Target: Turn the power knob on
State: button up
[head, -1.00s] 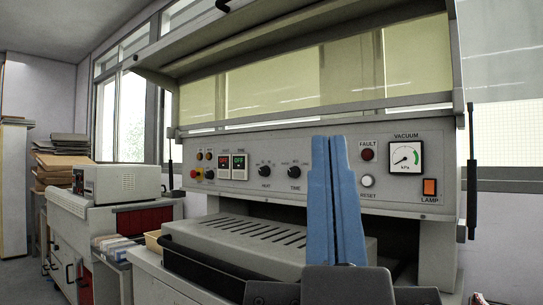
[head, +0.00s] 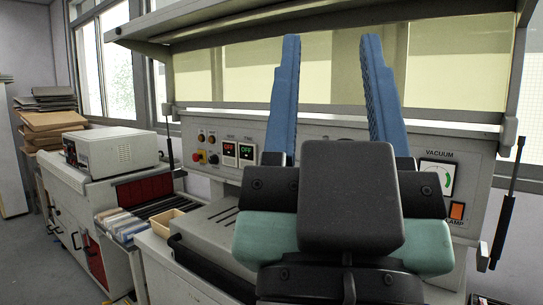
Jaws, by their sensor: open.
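The grey control panel (head: 190,131) of the machine spans the middle. At its left end are a red button (head: 197,157) and a small dark knob (head: 213,159) beside it. Their labels are too small to read, so I cannot tell which knob is the power knob. Two displays, red (head: 230,149) and green (head: 246,151), read OFF. My gripper (head: 330,44) stands upright in front of the panel, its two blue fingers wide apart and empty. It touches nothing that I can see. It and my wrist hide the middle of the panel.
A vacuum gauge (head: 436,180) and an orange lamp switch (head: 456,211) are at the panel's right. A raised lid (head: 180,22) overhangs it. A white instrument box (head: 112,149) and a small beige tray (head: 166,222) are at left.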

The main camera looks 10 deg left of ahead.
aim_at(213, 160)
jog(key=i+j, duration=0.3)
jog(key=j, duration=0.2)
jog(key=i+j+z, duration=0.1)
jog(key=i+j, duration=0.2)
jog(key=j, duration=0.15)
jog(key=i+j, duration=0.25)
jog(key=j, duration=0.25)
jog(key=i+j+z, duration=0.1)
jog(key=i+j, duration=0.15)
jog(key=j, duration=0.25)
jog(key=i+j, duration=0.3)
jog(key=j, duration=0.25)
jog(key=i+j+z, duration=0.1)
jog(key=i+j, duration=0.15)
jog(key=j, duration=0.25)
jog(key=i+j, duration=0.2)
jog(key=j, duration=0.35)
jog(key=i+j+z, duration=0.1)
jog(key=i+j, duration=0.15)
jog(key=j, duration=0.3)
